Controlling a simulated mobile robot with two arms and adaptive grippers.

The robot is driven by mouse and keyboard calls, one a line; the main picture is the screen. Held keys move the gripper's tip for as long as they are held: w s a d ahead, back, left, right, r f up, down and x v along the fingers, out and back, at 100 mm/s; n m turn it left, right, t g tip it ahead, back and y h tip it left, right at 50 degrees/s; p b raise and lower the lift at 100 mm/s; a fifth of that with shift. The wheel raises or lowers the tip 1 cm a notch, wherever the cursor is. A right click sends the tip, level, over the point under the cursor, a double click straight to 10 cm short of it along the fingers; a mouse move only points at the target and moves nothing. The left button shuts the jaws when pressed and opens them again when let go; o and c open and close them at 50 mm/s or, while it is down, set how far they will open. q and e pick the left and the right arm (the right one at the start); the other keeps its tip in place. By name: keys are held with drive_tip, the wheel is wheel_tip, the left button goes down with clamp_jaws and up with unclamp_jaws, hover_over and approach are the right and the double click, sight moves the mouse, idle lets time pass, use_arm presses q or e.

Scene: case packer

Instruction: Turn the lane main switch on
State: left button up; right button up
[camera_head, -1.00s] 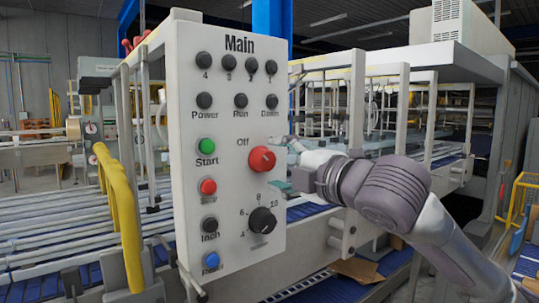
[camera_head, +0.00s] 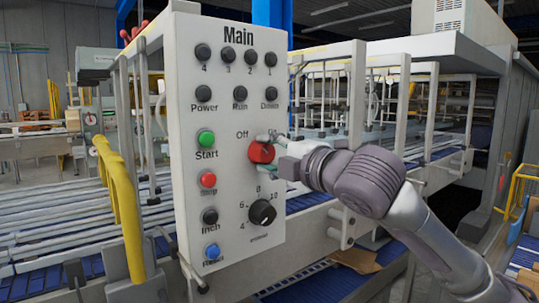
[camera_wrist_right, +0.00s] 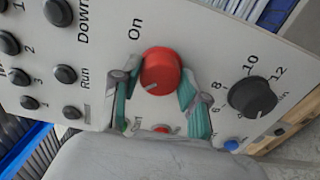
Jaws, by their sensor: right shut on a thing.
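The lane main switch is a round red knob (camera_head: 261,151) on the white control panel (camera_head: 225,125), below and right of the "Off" label. The "On" label is partly covered by my right gripper (camera_head: 271,154) in the head view. My right gripper has one finger above and one below the knob and is shut on it. In the right wrist view the red knob (camera_wrist_right: 161,70) sits between the teal finger pads of my right gripper (camera_wrist_right: 160,88), with the "On" label readable beside it. A small pale mark shows on the knob face. My left gripper is not in view.
A black numbered dial (camera_head: 262,213) is just below the knob. Green (camera_head: 206,138), red (camera_head: 208,180) and blue (camera_head: 212,252) buttons line the panel's left side. A yellow rail (camera_head: 121,205) is left of the panel. Conveyor lanes and a metal frame stand behind.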

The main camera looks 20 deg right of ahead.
drive_tip(key=m+p, duration=0.1)
drive_tip(key=m, duration=0.2)
drive_tip(key=shift+m+p, duration=0.3)
drive_tip(key=shift+m, duration=0.1)
drive_tip(key=m+p, duration=0.1)
drive_tip(key=m, duration=0.4)
drive_tip(key=shift+m+p, duration=0.3)
drive_tip(key=shift+p, duration=0.1)
drive_tip(key=m+p, duration=0.1)
drive_tip(key=m, duration=0.3)
drive_tip(key=shift+p, duration=0.4)
drive_tip(key=shift+m+p, duration=0.8)
drive_tip(key=shift+m, duration=1.4)
drive_tip(key=o, duration=1.2)
drive_tip(key=shift+c, duration=0.2)
